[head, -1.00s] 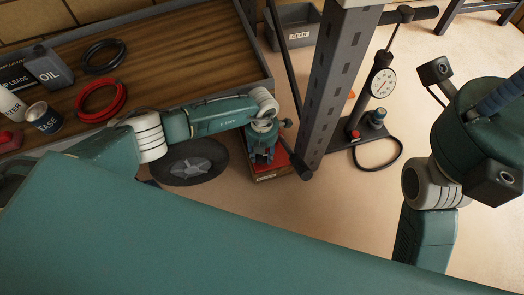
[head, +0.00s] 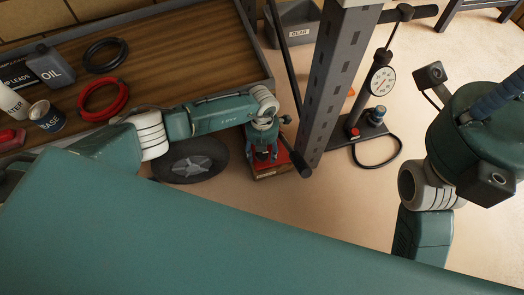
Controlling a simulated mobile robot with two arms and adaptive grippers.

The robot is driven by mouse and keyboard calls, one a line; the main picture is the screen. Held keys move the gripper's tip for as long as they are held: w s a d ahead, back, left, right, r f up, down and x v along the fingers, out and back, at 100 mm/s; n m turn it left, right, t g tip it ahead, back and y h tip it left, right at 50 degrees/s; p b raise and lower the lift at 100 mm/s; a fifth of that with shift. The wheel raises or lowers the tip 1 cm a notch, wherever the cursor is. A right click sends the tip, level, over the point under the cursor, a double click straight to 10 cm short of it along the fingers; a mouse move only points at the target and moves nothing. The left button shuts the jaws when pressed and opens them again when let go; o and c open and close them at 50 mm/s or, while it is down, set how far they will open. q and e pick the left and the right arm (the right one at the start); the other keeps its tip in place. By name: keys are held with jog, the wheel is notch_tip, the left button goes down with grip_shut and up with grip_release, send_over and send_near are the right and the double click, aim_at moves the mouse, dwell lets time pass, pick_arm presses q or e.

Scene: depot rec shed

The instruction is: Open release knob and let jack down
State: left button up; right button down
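The jack is low on the floor beside the metal post, mostly hidden under my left arm. Its red base (head: 286,161) shows beside the gripper, with a black-ended bar (head: 295,157) sticking out to the lower right. My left gripper (head: 265,156) points down over the jack from above. Its fingers are small and dark against the jack, so I cannot tell whether they are apart or closed on anything. The release knob cannot be made out. My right arm is at the right edge; its gripper is not in the picture.
A perforated grey post (head: 337,75) stands just right of the jack. A pump with a round gauge (head: 382,81) and hose stands beyond it. A wheel (head: 190,160) is left of the jack. A wooden-topped bench (head: 180,55) holds cans and coiled cables. A GEAR bin (head: 298,33) stands behind.

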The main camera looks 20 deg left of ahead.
pick_arm(q)
notch_tip(320, 180, up, 12)
dwell(0.6)
dwell(0.4)
